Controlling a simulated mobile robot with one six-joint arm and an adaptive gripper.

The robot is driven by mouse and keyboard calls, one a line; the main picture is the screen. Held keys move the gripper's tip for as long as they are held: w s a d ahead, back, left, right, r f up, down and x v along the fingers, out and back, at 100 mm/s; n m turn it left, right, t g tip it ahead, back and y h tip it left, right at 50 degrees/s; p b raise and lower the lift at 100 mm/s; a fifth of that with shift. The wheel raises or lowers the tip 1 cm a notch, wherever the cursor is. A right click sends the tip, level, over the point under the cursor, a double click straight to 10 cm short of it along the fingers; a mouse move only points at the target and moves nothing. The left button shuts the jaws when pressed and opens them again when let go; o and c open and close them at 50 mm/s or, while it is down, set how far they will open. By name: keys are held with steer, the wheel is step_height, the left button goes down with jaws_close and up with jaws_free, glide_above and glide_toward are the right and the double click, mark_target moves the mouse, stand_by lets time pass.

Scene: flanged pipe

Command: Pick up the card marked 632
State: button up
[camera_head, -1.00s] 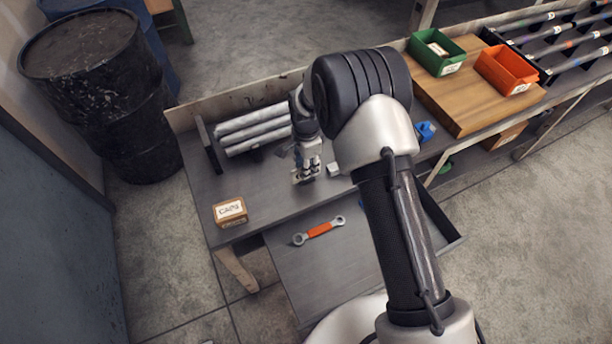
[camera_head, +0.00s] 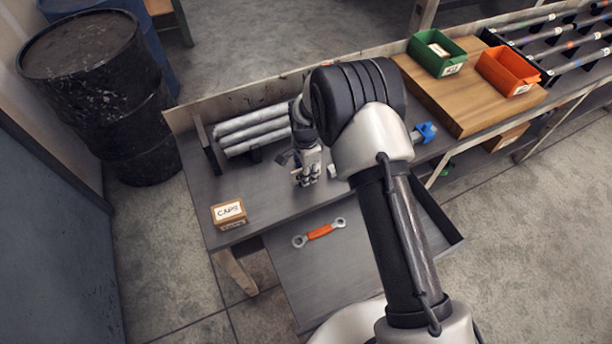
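I cannot read 632 on anything in view. A white card-like piece (camera_head: 438,49) lies inside the green bin (camera_head: 424,61); its marking is too small to read. My gripper (camera_head: 307,182) points down low over the grey bench, left of my arm's big joint. A small tan edge shows at its fingers, but I cannot tell what it is or whether the fingers hold it. A small white piece (camera_head: 332,171) lies just right of the gripper, partly hidden.
A box labelled CAPS (camera_head: 229,214) stands at the bench's front left. Grey pipes (camera_head: 250,130) lie in a rack behind the gripper. An orange bin (camera_head: 508,72) and a blue clamp (camera_head: 427,131) are to the right.

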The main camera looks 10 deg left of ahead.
steer(key=shift+c, duration=0.6)
jaws_close()
steer(key=shift+r, duration=0.1)
